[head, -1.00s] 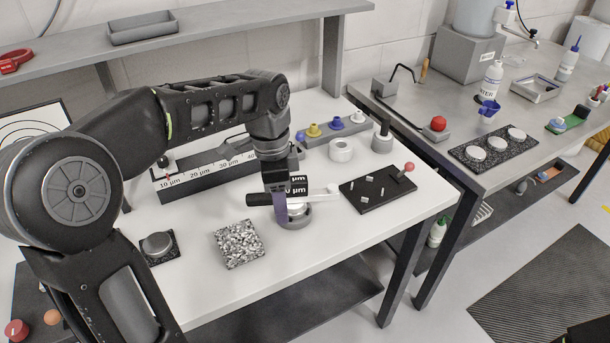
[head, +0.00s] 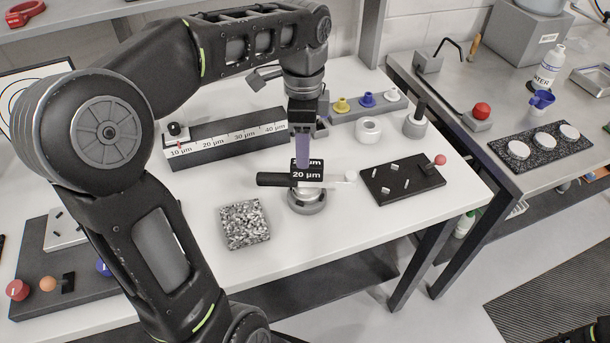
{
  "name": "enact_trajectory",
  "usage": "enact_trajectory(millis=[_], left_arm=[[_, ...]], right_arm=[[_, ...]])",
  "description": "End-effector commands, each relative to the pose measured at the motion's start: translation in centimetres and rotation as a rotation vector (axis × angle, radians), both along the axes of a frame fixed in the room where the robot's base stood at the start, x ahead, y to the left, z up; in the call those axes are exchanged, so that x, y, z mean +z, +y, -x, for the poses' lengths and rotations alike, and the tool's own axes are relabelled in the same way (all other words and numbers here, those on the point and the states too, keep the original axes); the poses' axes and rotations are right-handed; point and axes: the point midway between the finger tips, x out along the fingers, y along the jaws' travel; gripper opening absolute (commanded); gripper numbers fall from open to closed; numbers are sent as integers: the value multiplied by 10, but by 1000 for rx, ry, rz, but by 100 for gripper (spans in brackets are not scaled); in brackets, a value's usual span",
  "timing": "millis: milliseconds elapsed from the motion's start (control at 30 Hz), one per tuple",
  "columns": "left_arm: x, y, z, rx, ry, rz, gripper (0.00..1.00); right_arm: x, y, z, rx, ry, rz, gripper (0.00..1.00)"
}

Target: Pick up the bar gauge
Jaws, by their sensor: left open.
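The bar gauge (head: 306,176) is a black block marked "20 µm" with a dark handle bar to its left. It lies across the round grey mirror fixture (head: 306,203) on the white table. My left gripper (head: 303,160) points down from above at the gauge. Its purple-grey finger hides part of the label on the gauge's top face. The jaws are open, and the far finger is mostly hidden. I cannot tell whether a finger touches the gauge. My right gripper does not show.
A long rack (head: 228,139) marked 10 to 40 µm stands behind to the left. A speckled block (head: 244,224) lies front left, and a black plate with pins (head: 402,180) lies right. A white ring (head: 367,130) stands behind. The table front is clear.

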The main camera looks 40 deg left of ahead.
Motion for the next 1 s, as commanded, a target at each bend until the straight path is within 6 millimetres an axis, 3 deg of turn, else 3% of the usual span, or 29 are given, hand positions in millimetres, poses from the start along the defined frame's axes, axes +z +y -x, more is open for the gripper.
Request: enact_trajectory(millis=[433, 800, 1000], left_arm=[[-10, 0, 1, 0, 2, 0, 53], [-56, -2, 0, 0, 3, 1, 53], [-59, -2, 0, 0, 0, 0, 53]], right_arm=[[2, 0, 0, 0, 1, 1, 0], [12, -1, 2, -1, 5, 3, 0], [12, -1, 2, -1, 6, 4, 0]])
